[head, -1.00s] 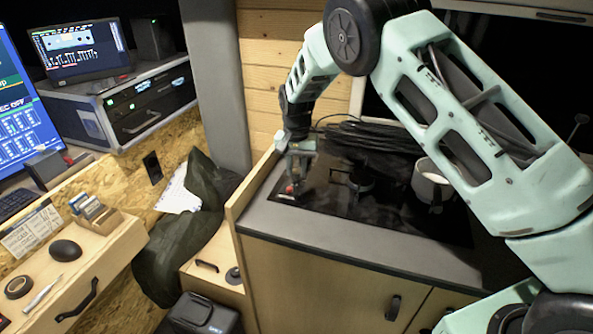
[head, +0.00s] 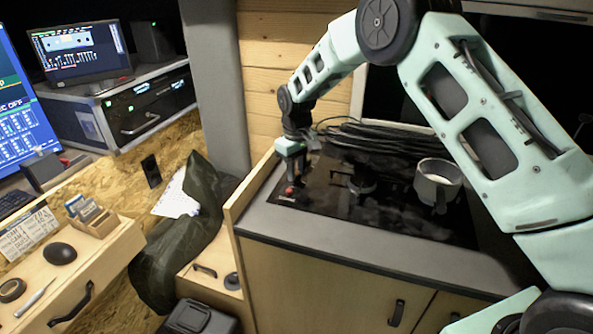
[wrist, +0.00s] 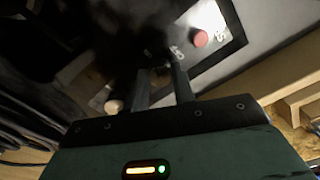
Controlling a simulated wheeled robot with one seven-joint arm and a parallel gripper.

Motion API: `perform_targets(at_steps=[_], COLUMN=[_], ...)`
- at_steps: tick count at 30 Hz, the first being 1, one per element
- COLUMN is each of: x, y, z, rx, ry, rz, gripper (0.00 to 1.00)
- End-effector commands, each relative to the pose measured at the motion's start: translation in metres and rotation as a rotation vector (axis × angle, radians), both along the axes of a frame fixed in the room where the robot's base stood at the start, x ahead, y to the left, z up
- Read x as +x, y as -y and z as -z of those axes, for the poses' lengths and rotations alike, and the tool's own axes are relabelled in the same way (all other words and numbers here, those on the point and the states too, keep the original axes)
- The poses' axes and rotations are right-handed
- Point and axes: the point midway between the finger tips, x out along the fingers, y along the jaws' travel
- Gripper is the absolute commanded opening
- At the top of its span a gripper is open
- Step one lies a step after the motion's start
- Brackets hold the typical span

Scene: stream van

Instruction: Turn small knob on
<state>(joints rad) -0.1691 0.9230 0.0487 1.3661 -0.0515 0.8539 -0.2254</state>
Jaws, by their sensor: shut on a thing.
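The black glass cooktop (head: 325,205) lies in the dark counter, with a red knob (head: 290,190) near its front left corner. My gripper (head: 290,178) points down over that corner. In the wrist view its fingers (wrist: 161,80) are close together, shut on a small dark knob that is mostly hidden between them. The red knob (wrist: 199,38) stands apart, beyond the right finger. A pale round knob (wrist: 113,106) sits just outside the left finger. The knob's turn angle cannot be read.
A grey pot (head: 438,183) stands on the right of the cooktop, beside a burner grate (head: 355,178). Black cables (head: 375,136) lie behind it. A raised wooden edge (head: 237,205) borders the counter on the left.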

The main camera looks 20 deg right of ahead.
Motion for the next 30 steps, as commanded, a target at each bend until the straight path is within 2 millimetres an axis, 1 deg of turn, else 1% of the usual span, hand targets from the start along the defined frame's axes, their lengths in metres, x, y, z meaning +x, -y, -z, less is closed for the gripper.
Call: perform_targets(at_steps=[6, 12, 19, 30], x=[0.0006, 0.0007, 0.0008, 0.0008], y=[0.0004, 0.0002, 0.0002, 0.0003], z=[-0.0009, -0.0011, -0.0012, -0.0012], rx=[0.000, 0.000, 0.000, -0.001], ry=[0.002, 0.002, 0.002, 0.003], rz=[-0.143, -0.228, -0.271, -0.277], gripper=[0.03, 0.03, 0.03, 0.03])
